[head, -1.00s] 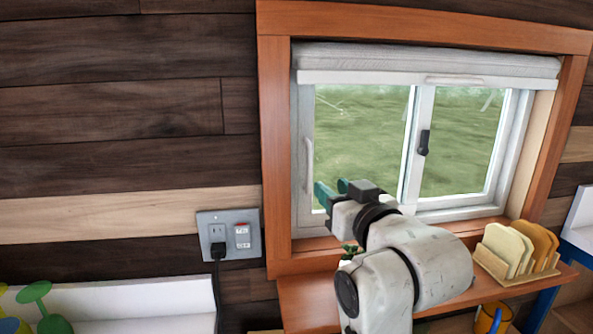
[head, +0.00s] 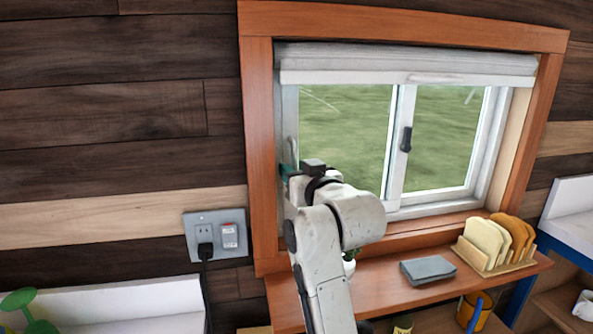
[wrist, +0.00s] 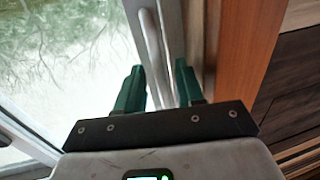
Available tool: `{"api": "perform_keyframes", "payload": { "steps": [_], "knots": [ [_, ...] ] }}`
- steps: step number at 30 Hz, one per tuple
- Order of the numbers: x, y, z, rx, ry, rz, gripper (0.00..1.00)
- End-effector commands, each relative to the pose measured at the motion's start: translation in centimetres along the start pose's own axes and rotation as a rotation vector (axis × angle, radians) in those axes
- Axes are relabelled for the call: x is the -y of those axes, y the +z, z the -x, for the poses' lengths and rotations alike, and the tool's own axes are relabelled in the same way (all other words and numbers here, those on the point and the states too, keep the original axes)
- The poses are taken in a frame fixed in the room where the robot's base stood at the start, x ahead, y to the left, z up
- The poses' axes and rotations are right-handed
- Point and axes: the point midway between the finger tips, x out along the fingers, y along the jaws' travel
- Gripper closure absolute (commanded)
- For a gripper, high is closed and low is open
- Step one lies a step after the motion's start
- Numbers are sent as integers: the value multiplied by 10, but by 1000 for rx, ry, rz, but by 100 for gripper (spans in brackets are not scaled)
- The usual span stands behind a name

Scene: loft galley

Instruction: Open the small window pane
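The window has two white-framed panes. The left pane (head: 345,130) carries a slim white upright handle (head: 292,150) on its left edge; a black latch (head: 406,139) sits on the middle upright. My gripper (head: 287,172) is at the left edge of the left pane, at the lower part of the handle, its fingers partly hidden by my wrist. In the wrist view my gripper (wrist: 159,82) is open, with two teal fingers apart. The white handle (wrist: 151,45) stands between the fingers, with gaps on both sides; I cannot tell whether either finger touches it.
A wooden frame (head: 259,150) surrounds the window, and a rolled blind (head: 400,62) hangs at its top. The shelf below (head: 385,295) holds a grey cloth (head: 428,270), a rack of boards (head: 497,243) and a small plant. An outlet (head: 214,236) with a plug is left.

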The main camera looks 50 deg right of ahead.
Motion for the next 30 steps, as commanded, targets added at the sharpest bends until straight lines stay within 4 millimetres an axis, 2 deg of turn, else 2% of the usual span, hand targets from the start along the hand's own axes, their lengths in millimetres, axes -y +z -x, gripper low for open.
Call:
{"api": "perform_keyframes", "payload": {
  "steps": [2,14,30],
  "knots": [
    [0,0,0,0,0,0,63],
    [0,0,0,0,0,0,100],
    [-1,0,1,0,0,0,100]
  ]
}}
